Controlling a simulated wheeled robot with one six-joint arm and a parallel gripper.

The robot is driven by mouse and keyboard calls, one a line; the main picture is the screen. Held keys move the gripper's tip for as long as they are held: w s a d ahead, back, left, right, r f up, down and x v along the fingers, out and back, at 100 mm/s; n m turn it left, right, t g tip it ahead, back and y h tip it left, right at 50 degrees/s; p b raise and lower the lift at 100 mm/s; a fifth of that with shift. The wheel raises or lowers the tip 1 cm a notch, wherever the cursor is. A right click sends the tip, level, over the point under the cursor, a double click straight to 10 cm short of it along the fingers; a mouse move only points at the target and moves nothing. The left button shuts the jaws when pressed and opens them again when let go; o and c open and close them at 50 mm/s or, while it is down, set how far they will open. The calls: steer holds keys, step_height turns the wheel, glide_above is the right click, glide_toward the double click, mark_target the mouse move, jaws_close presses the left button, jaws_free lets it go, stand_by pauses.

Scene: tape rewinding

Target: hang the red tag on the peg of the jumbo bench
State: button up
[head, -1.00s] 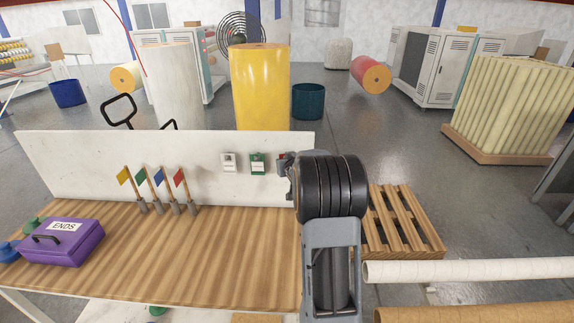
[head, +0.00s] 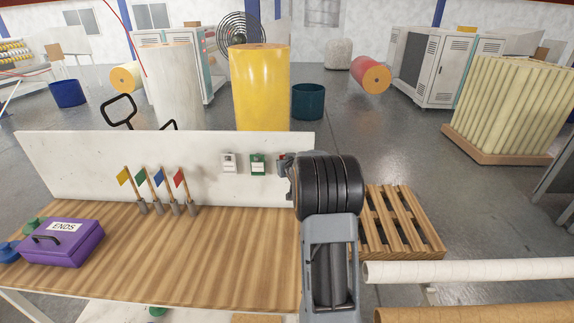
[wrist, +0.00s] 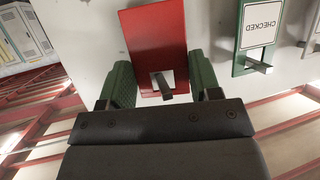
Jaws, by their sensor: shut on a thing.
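The red tag (wrist: 155,38) is held between the two green finger pads of my gripper (wrist: 160,68) in the wrist view, close against the white back panel of the bench (head: 110,165). A dark peg end (wrist: 166,88) shows at the square opening in the tag, seemingly through it. I cannot tell how deep it sits. In the head view only a small red bit of the tag (head: 281,157) shows; my black and grey wrist hides the rest and the fingers.
A green CHECKED tag (head: 258,164) and a white tag (head: 229,162) hang left of the red one. Several small flags (head: 161,178) and a purple box (head: 62,243) stand on the wooden top. Its middle is clear. A pallet (head: 400,222) lies right.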

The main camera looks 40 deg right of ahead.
steer(key=o, duration=1)
steer(key=shift+s, duration=0.1)
steer(key=v, duration=1.3)
steer(key=shift+s+a+r, duration=0.2)
steer(key=shift+s+a, duration=0.05)
steer(key=shift+f, duration=0.1)
